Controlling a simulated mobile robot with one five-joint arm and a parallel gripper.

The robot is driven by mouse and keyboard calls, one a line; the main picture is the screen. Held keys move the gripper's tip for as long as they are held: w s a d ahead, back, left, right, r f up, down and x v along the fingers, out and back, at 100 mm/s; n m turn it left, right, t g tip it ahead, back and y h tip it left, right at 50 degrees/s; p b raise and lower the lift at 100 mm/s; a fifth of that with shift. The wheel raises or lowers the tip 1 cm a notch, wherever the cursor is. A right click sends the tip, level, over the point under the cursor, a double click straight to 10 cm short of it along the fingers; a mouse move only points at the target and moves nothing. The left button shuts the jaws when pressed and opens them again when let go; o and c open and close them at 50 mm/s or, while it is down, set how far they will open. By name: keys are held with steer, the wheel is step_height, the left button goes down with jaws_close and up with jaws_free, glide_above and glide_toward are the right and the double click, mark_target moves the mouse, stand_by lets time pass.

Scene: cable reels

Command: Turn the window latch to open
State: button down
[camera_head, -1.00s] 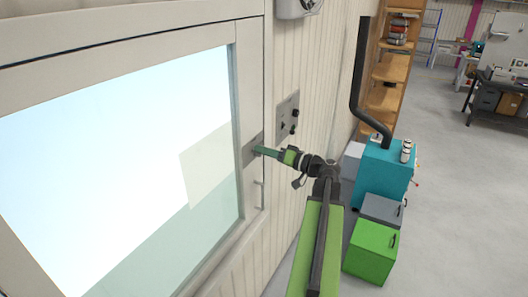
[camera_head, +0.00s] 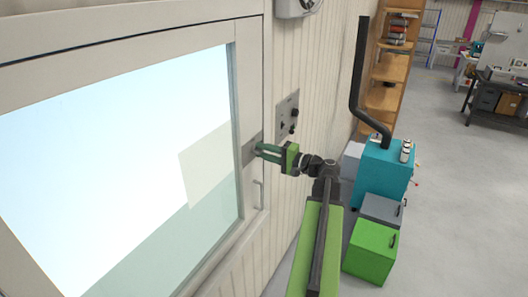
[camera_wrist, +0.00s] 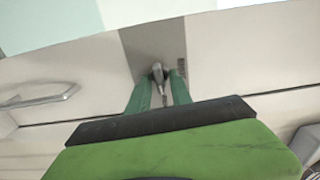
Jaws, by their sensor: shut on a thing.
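The window latch has a grey plate (camera_head: 249,150) on the right frame of the window, also seen in the wrist view (camera_wrist: 150,44). Its small metal handle (camera_wrist: 158,74) stands out from the plate in the wrist view. My gripper (camera_head: 258,152) reaches the latch from the right. Its two green fingers (camera_wrist: 158,92) are shut on the latch handle, one on each side. In the head view the fingers hide the handle. The window sash (camera_head: 250,90) looks closed in its frame.
A pull handle (camera_head: 259,194) sits on the frame below the latch. A switch panel (camera_head: 288,116) is on the wall to the right. A teal stove (camera_head: 383,172), a grey box (camera_head: 381,209) and a green box (camera_head: 371,250) stand by the wall. Open floor lies to the right.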

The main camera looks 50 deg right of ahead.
steer(key=shift+m, duration=0.4)
steer(key=c, duration=1.5)
jaws_free()
steer(key=shift+s, duration=0.1)
steer(key=v, duration=1.7)
steer(key=shift+s, duration=0.15)
steer(key=shift+f, duration=0.1)
